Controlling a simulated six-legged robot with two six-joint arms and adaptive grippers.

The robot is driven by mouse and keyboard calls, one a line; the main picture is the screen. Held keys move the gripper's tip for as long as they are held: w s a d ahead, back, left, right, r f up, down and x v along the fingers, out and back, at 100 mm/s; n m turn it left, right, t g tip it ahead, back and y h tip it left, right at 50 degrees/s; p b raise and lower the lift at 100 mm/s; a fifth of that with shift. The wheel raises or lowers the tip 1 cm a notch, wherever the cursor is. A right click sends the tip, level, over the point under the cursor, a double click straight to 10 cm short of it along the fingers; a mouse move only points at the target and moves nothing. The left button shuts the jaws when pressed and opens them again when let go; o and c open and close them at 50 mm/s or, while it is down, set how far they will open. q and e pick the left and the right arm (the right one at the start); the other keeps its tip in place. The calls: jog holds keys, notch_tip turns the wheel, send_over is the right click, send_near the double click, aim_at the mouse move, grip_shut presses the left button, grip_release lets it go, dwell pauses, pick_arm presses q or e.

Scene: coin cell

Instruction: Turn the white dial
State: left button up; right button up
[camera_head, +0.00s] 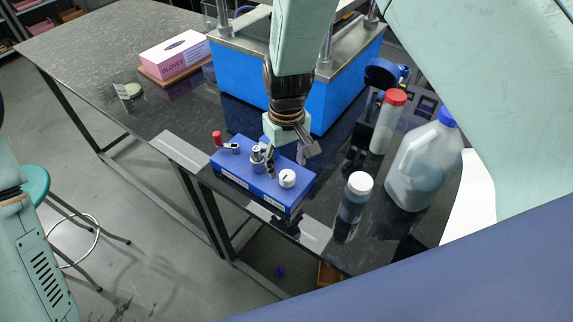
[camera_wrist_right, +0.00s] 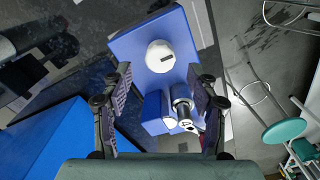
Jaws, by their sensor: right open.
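The white dial (camera_head: 287,178) is a round knob on the right part of the top of a blue box (camera_head: 231,177). In the right wrist view the dial (camera_wrist_right: 160,56) shows a short dark mark on its face. My right gripper (camera_head: 288,160) is open and empty above the box, pointing down, close to the dial. In the right wrist view its fingers (camera_wrist_right: 160,88) are spread wide, and the dial appears between and beyond their tips, with no contact visible. My left gripper is out of view; only part of the left arm shows at the left edge.
A metal cylindrical fitting (camera_head: 257,153) and a red-tipped lever (camera_head: 218,138) stand on the box beside the dial. A white-capped bottle (camera_head: 354,197), a red-capped bottle (camera_head: 387,123) and a large jug (camera_head: 424,165) stand to the right. A blue tank (camera_head: 239,77) is behind; a glove box (camera_head: 175,55) lies farther left.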

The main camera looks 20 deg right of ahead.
aim_at(286, 173)
notch_tip(286, 173, down, 2)
jog(key=shift+w+f, duration=0.1)
jog(key=shift+f, duration=0.25)
jog(key=shift+s, duration=0.45)
jog(key=shift+w+f, duration=0.15)
jog(key=shift+w, duration=0.3)
jog(key=c, duration=0.3)
jog(key=shift+s, duration=0.25)
jog(key=c, duration=0.6)
jog(key=shift+c, duration=1.3)
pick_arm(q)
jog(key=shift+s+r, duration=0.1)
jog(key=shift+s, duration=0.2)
